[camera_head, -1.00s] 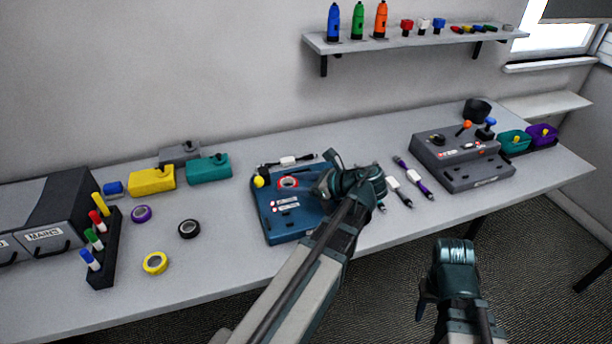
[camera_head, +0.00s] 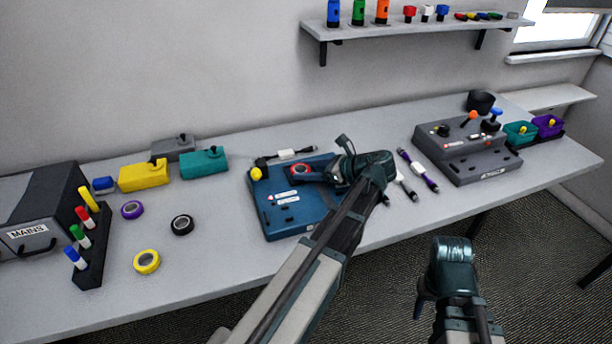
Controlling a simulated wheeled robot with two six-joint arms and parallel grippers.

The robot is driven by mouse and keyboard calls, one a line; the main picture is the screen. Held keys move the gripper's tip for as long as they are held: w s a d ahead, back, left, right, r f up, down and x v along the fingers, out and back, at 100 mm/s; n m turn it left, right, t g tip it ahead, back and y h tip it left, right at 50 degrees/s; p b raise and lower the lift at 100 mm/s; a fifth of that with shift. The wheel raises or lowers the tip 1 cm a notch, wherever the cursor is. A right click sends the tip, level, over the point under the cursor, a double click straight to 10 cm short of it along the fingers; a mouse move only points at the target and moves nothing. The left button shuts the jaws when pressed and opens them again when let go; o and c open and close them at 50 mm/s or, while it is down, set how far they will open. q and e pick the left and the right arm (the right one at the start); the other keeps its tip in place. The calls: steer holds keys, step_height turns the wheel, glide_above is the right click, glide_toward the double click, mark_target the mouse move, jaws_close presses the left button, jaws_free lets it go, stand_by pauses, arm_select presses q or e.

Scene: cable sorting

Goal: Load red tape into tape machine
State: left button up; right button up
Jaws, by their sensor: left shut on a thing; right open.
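The blue tape machine (camera_head: 283,222) sits on the table in the middle of the head view, with white labels and a yellow knob (camera_head: 256,173) at its back left. The red tape (camera_head: 299,169) is a small ring at the back of the machine. My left gripper (camera_head: 307,174) reaches over the machine from the right and is shut on the red tape. Whether the tape touches the machine is unclear, as the gripper hides part of it. My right gripper (camera_head: 452,245) is open and empty, low in front of the table.
Purple (camera_head: 132,210), black (camera_head: 182,225) and yellow (camera_head: 147,262) tapes lie left of the machine. Marker rack (camera_head: 92,255) stands further left. Cables (camera_head: 419,171) lie to the right, beside a grey control box (camera_head: 470,155). A shelf (camera_head: 420,32) hangs above.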

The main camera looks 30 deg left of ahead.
arm_select(q)
steer(key=shift+f, duration=0.15)
steer(key=o, duration=1)
steer(key=shift+o, duration=0.2)
